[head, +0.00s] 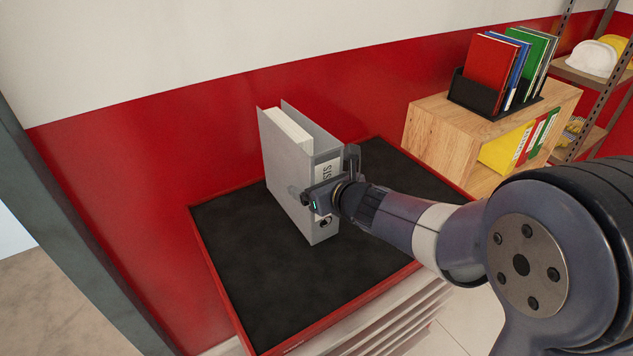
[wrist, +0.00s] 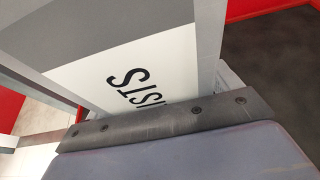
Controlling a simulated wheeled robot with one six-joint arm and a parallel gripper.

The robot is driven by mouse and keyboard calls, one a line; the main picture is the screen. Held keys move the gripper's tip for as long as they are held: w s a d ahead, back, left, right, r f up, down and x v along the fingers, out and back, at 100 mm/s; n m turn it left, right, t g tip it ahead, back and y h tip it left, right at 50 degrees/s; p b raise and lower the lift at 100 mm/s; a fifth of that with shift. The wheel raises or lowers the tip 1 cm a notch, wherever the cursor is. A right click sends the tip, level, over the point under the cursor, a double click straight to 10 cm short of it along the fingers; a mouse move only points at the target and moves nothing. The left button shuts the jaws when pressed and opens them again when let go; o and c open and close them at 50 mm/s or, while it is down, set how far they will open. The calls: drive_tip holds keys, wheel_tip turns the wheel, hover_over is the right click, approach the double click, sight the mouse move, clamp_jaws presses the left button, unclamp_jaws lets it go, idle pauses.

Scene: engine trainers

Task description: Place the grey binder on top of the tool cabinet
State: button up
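The grey binder (head: 289,176) stands upright on the black mat on top of the tool cabinet (head: 265,287), with its lettered spine facing my arm. My gripper (head: 328,184) is at the spine, with one finger at the left cover and the other at the right edge. Whether both fingers press on the binder or stand slightly apart cannot be made out. In the wrist view the binder's white label (wrist: 140,75) is close in front of the gripper's dark bar. The fingertips are not clear there. The binder's bottom appears to rest on the mat.
A wooden shelf box (head: 440,137) stands to the right, with a black holder of folders (head: 490,75) on top and binders inside. A rack with helmets (head: 592,58) is at far right. The red wall is behind. The mat is clear around the binder.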

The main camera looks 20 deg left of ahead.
sight(317, 172)
drive_tip(key=shift+o, duration=0.5)
drive_tip(key=v, duration=1.2)
drive_tip(key=shift+p, duration=0.35)
drive_tip(key=w+a, duration=0.2)
drive_tip(key=w+a+f, duration=0.1)
drive_tip(key=w+a, duration=0.1)
drive_tip(key=a, duration=0.1)
drive_tip(key=w+a, duration=0.3)
drive_tip(key=shift+w+a+f, duration=0.1)
drive_tip(key=shift+a+f, duration=0.15)
drive_tip(key=shift+f, duration=0.1)
